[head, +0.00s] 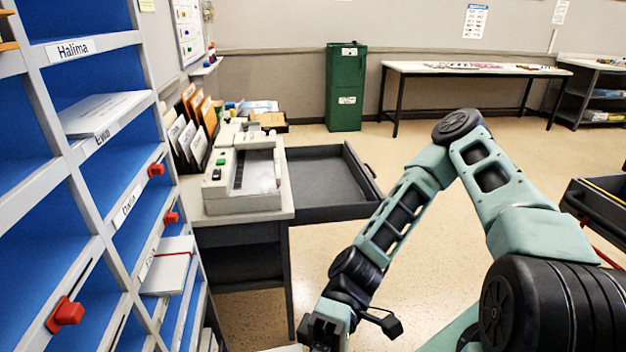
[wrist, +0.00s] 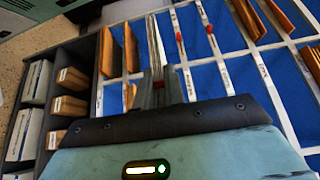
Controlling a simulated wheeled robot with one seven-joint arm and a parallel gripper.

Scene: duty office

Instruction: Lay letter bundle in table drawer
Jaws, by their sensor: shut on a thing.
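A white edge (head: 285,348) at the bottom there may be the held bundle. The table drawer (head: 330,178) is pulled out to the right of the table (head: 283,208), looks empty, and lies beyond my gripper.
A blue-backed pigeonhole rack (head: 100,175) with red knobs stands close on the left; a white bundle with a red band (head: 170,268) lies in it. A machine (head: 243,178) and letter sorter (head: 193,128) stand on the table.

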